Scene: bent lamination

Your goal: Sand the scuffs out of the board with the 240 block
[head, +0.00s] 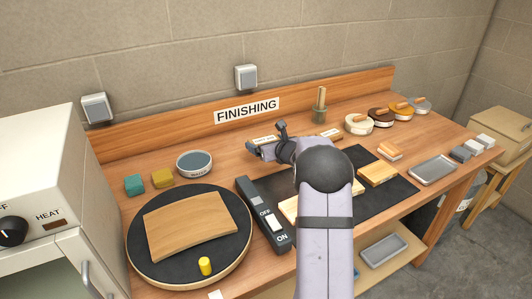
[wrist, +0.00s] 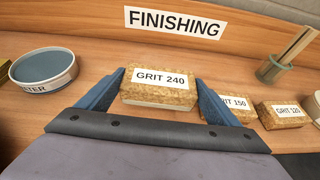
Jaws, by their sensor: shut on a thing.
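In the wrist view, my gripper (wrist: 160,92) has its two blue fingers on either side of the cork block labelled GRIT 240 (wrist: 160,87). It is shut on that block, whose label faces the camera. In the head view my gripper (head: 250,148) is at the back of the bench below the FINISHING sign, partly hidden by my own arm. The curved wooden board (head: 190,226) lies on the round black turntable (head: 141,257) at the left front, apart from my gripper. Scuffs on the board are too small to make out.
Blocks labelled GRIT 150 (wrist: 232,106) and GRIT 120 (wrist: 283,114) sit right of the held block. A water bowl (head: 195,163) stands left. A yellow peg (head: 205,266) stands by the board. An ON/OFF switch box (head: 262,215) lies right of the turntable.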

